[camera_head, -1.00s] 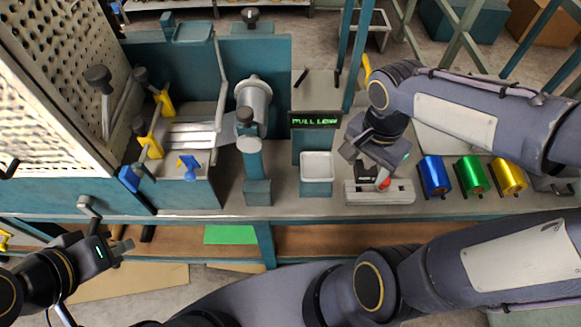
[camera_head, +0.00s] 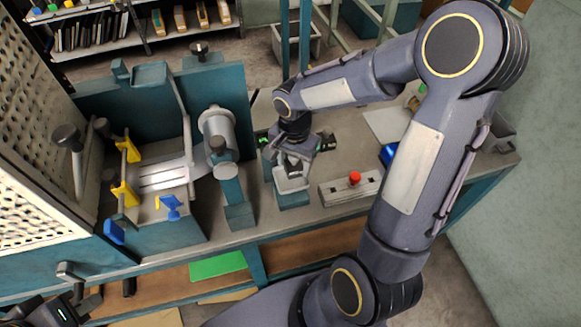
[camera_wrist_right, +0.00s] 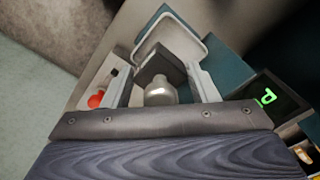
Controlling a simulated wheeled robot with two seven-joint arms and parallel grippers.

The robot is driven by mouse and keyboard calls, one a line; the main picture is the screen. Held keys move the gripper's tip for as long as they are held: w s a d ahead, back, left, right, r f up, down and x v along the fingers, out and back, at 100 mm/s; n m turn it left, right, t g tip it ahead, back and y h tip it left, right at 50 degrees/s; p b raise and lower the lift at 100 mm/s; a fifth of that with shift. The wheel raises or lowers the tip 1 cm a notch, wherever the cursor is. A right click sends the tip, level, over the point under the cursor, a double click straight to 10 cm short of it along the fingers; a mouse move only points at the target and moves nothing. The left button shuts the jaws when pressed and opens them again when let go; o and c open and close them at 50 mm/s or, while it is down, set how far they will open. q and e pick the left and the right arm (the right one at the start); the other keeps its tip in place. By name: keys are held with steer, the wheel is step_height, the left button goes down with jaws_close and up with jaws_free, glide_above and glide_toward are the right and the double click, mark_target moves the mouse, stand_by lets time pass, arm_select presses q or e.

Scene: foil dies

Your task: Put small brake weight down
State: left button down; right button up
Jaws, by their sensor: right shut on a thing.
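My right gripper (camera_head: 290,170) is over the small white square tray (camera_head: 293,184) on the teal scale-like stand. In the right wrist view, the gripper (camera_wrist_right: 163,92) is shut on the small brake weight (camera_wrist_right: 160,90), a pale metallic piece with a rounded top. The tray (camera_wrist_right: 197,46) shows just beyond the fingers there. I cannot tell whether the weight touches the tray. In the head view the weight is mostly hidden by the gripper. My left gripper (camera_head: 85,302) is at the bottom left edge, partly cut off, and its opening is unclear.
A pale weight rack with a red-topped weight (camera_head: 355,178) stands right of the tray. A display with green characters (camera_wrist_right: 267,97) is near the tray. A metal roller (camera_head: 217,125) and yellow-handled fixture (camera_head: 125,193) are to the left. A blue roll (camera_head: 388,154) is partly hidden behind my arm.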

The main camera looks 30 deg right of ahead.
mark_target(291, 169)
steer(key=shift+w+a+f, duration=0.1)
steer(key=shift+w+f, duration=0.55)
steer(key=shift+f, duration=0.05)
steer(key=shift+w+f, duration=0.1)
steer(key=shift+f, duration=1.5)
